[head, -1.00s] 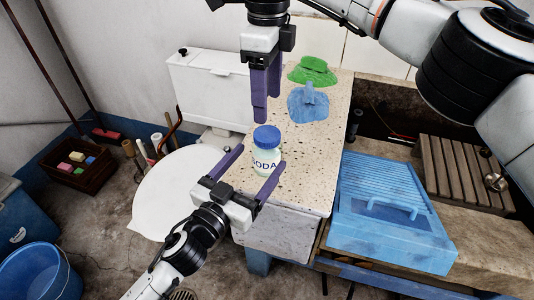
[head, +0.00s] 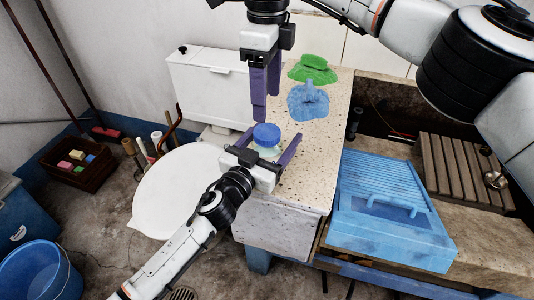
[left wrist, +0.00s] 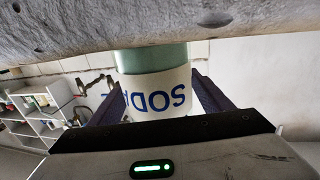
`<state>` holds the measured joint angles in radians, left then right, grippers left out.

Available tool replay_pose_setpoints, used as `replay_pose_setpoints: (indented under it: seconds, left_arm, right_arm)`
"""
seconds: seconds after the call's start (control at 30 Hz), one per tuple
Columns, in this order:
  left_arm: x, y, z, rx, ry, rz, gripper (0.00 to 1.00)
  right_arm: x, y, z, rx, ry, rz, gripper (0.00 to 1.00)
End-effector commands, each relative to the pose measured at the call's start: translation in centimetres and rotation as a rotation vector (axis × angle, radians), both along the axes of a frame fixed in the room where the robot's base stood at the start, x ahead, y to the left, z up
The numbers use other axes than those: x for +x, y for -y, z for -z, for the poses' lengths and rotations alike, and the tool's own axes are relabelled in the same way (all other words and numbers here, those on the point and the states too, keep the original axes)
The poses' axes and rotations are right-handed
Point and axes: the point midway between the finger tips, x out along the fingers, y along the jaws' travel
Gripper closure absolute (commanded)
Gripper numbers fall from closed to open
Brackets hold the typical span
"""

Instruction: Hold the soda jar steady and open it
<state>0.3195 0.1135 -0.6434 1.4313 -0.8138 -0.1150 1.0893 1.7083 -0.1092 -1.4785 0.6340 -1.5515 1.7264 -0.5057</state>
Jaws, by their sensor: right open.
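The soda jar (head: 266,152), pale with a blue lid (head: 266,135), stands upright on the speckled stone counter (head: 318,165). In the left wrist view the jar (left wrist: 155,90) appears upside down with its SODA label facing the camera. My left gripper (head: 277,131) has one purple finger on each side of the jar, open, with small gaps still showing. Its fingers also flank the jar in the left wrist view (left wrist: 160,88). My right gripper (head: 265,110) points down, open and empty, just above and behind the lid; its fingers overlap in this view.
Green (head: 312,70) and blue (head: 308,102) cloth-like items lie on the counter behind the jar. A blue ridged washboard-like box (head: 392,240) is at the right. A white toilet (head: 175,190) stands left of the counter.

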Motion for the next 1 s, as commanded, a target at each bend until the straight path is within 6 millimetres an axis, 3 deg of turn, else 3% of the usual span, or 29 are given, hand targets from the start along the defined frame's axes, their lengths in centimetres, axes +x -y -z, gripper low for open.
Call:
replay_pose_setpoints:
  seconds: [0.07, 0.4, 0.53, 0.67, 1.0]
  left_arm:
    - [-0.02, -0.03, 0.02, 0.000, 0.000, 0.000, 0.42]
    - [-0.03, -0.04, 0.05, 0.000, -0.001, 0.000, 1.00]
    - [-0.04, -0.05, 0.07, 0.000, -0.001, 0.000, 1.00]
    - [-0.04, -0.05, 0.07, 0.000, -0.001, 0.000, 1.00]
    - [-0.04, -0.05, 0.10, 0.001, -0.002, 0.000, 1.00]
  right_arm:
    - [0.00, 0.00, 0.01, 0.000, 0.000, 0.000, 0.38]
    - [0.00, 0.00, 0.00, 0.000, 0.000, 0.007, 0.38]
    - [-0.01, 0.00, 0.01, 0.000, 0.000, 0.088, 0.38]
    - [-0.01, 0.00, 0.01, 0.000, 0.000, 0.290, 0.38]
    - [-0.03, -0.03, 0.01, 0.001, -0.001, 1.041, 0.38]
